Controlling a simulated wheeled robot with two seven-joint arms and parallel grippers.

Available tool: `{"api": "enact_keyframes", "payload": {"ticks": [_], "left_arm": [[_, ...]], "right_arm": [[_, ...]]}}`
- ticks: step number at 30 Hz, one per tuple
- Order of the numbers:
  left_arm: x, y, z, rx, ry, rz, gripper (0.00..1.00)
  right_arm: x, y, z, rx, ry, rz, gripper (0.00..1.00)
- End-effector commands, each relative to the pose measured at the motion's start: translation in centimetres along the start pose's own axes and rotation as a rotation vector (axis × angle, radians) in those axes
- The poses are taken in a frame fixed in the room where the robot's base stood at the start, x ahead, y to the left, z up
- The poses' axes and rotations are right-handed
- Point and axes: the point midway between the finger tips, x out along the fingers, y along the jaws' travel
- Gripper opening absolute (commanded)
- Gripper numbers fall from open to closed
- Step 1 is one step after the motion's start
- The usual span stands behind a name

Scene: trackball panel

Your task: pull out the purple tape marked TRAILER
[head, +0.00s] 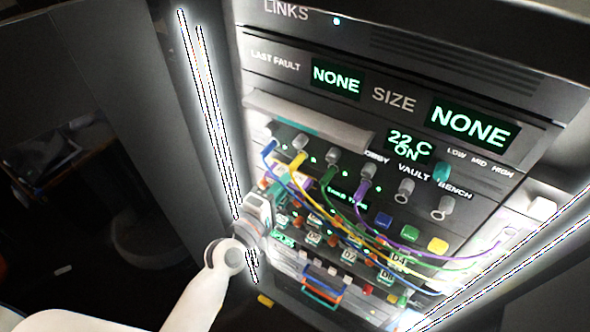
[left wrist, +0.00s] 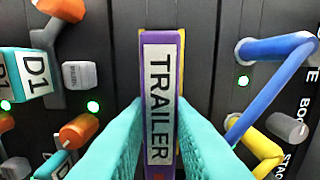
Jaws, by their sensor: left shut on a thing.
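The purple tape (left wrist: 160,100) fills the middle of the left wrist view, with a white label reading TRAILER. A yellowish strip runs along its edge. My left gripper (left wrist: 158,125) has its teal fingers on both sides of the tape, shut on it. In the head view my left gripper (head: 262,205) is at the left side of the panel (head: 290,65), low beside the cable jacks. How far the tape stands out of the panel cannot be told. My right gripper is not in view.
Blue (left wrist: 270,90) and yellow (left wrist: 258,147) cables are plugged in right of the tape. A D1 tag (left wrist: 35,72) and orange plugs are to its left. In the head view, several coloured cables hang across the panel, and a glowing strip (head: 205,105) edges its left side.

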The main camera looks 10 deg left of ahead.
Motion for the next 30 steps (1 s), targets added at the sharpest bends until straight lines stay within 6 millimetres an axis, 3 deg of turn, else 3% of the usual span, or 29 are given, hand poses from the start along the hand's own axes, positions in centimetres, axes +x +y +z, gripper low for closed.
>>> {"api": "enact_keyframes", "payload": {"ticks": [8,30], "left_arm": [[-0.4,0.0,0.0,0.001,0.000,0.000,0.00],[-4.1,0.1,0.0,0.001,0.000,0.001,0.00]], "right_arm": [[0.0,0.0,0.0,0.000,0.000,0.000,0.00],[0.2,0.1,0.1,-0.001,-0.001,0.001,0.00]]}}
